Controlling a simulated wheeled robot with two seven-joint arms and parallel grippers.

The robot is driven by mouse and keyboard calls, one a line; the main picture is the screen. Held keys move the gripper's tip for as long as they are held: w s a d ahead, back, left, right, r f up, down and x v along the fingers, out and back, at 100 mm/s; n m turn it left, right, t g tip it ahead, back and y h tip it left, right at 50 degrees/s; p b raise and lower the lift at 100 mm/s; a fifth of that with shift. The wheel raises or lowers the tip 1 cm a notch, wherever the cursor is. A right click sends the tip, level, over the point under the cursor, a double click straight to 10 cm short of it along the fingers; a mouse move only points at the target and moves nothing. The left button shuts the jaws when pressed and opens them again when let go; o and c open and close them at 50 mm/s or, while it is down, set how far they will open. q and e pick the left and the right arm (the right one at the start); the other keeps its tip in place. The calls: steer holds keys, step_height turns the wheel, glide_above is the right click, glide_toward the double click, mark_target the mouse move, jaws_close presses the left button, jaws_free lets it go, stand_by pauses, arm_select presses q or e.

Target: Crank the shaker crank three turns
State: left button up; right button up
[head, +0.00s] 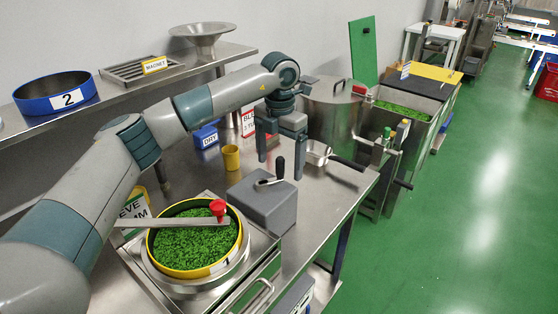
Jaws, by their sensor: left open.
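The shaker crank (270,181) is a metal arm with an upright black handle (280,167) on top of a grey box (263,206). The box stands on the steel bench, right of a yellow-rimmed round sieve (241,240) full of green leaf bits. My left gripper (281,166) points down behind and above the crank, its two fingers apart and empty. In the picture the black handle lies between the fingertips; I cannot tell whether they are level with it or behind it. My right gripper is not in view.
A yellow cup (231,158), a blue DRY bin (207,136) and a metal scoop (318,153) stand near the gripper. A lidded steel drum (335,108) is behind. A flat bar (175,222) with a red knob (217,208) crosses the sieve. Green floor lies open at right.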

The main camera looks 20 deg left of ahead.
mark_target(280, 177)
arm_select(q)
steer(key=shift+s+d+r, duration=0.1)
steer(key=shift+s+d, duration=0.25)
steer(key=shift+s, duration=0.5)
steer(key=shift+s+d, duration=0.35)
steer(key=shift+s, duration=0.45)
steer(key=shift+c, duration=0.6)
steer(key=c, duration=1.7)
